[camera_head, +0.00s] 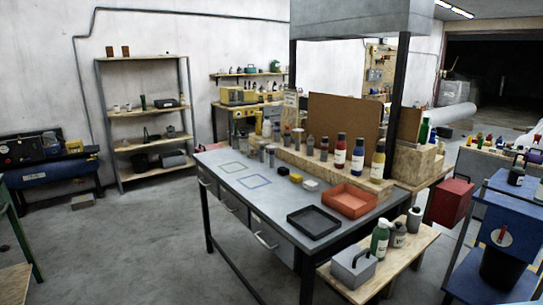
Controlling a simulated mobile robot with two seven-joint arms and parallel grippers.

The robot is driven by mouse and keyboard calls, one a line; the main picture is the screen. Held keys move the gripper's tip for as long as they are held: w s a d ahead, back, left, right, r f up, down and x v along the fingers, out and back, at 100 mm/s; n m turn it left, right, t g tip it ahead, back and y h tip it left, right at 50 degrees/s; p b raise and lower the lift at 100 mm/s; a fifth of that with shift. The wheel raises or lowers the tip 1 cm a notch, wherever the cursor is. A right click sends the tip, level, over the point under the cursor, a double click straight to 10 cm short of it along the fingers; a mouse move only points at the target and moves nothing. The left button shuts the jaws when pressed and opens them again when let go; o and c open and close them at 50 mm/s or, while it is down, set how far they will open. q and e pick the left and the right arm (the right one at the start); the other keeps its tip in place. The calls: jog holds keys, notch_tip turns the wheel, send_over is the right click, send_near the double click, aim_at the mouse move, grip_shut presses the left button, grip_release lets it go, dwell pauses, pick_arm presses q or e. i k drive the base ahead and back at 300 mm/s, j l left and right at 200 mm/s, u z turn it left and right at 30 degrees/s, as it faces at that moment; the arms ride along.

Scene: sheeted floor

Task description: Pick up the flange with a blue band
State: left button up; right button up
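Several small grey cylindrical parts stand upright at the back left of the grey worktable (222,187). One grey part (271,157) stands near the table's rear ledge, and another (249,143) stands further left. They are too small to tell which is a flange or whether any has a blue band. More grey parts (310,146) stand on the wooden ledge behind. Neither of my grippers is in view.
A black tray (314,234), a red tray (372,203), and yellow and white blocks (311,185) lie on the table. Bottles (340,157) line the ledge. Blue (265,185) and green outlines mark the tabletop's left. A low bench (346,290) stands front right; floor at left is open.

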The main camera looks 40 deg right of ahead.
aim_at(272, 148)
jog(key=i+z, duration=0.1)
jog(key=i, duration=5.7)
jog(key=j+z, duration=0.1)
jog(key=z, duration=2.55)
